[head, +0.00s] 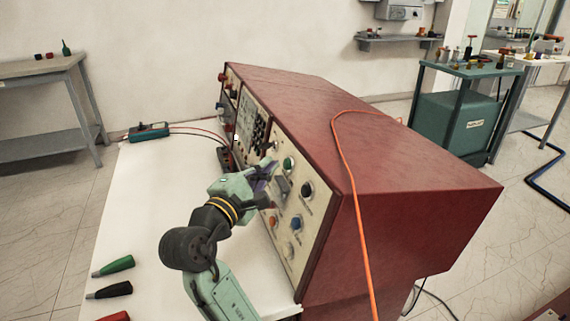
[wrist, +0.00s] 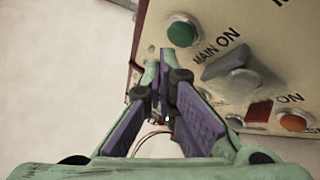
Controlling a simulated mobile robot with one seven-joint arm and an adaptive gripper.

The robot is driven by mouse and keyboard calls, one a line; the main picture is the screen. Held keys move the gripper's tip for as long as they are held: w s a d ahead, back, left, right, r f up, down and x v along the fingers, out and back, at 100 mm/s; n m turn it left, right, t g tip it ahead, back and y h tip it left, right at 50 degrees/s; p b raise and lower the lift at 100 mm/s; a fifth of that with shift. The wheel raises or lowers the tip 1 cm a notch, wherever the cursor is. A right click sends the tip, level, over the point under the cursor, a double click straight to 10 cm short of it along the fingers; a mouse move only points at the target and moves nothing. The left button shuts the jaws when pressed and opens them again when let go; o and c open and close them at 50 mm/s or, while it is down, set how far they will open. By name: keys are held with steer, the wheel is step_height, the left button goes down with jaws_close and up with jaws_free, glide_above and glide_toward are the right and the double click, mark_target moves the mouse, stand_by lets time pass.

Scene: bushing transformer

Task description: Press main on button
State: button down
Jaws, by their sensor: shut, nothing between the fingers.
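The main on button is a round green button (wrist: 181,32) in a pale ring, with "MAIN ON" printed beside it, at the top of the wrist view. My gripper (wrist: 158,72) is shut and empty. Its fingertips lie just below and left of the button in that view; I cannot tell whether they touch the panel. In the head view my gripper (head: 268,172) is close to the upper part of the cream front panel (head: 294,270) of the red cabinet.
A grey knob (wrist: 235,76) and an orange button (wrist: 293,122) sit beside the green button. An orange cable (head: 348,180) drapes over the red cabinet (head: 400,160).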

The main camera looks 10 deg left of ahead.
steer(key=shift+d, duration=0.1)
stand_by(0.7)
steer(key=shift+w+d+f, duration=0.1)
steer(key=shift+w+d, duration=0.1)
steer(key=shift+w+d+f, duration=0.1)
steer(key=shift+w+d, duration=0.2)
steer(key=shift+d, duration=0.15)
stand_by(1.0)
steer(key=shift+a, duration=0.1)
steer(key=shift+s+a+r+p, duration=0.2)
steer(key=shift+s+a+p, duration=0.3)
steer(key=shift+a+p, duration=0.15)
steer(key=shift+s+a+r+p, duration=0.2)
steer(key=shift+s+a+p, duration=0.25)
steer(key=shift+a, duration=0.25)
steer(key=shift+s+a+r+p, duration=0.2)
steer(key=shift+s+a+p, duration=0.15)
steer(key=shift+s+a, duration=0.25)
steer(key=shift+s+a+r+p, duration=0.2)
steer(key=shift+s+a+p, duration=0.2)
steer(key=shift+a, duration=0.35)
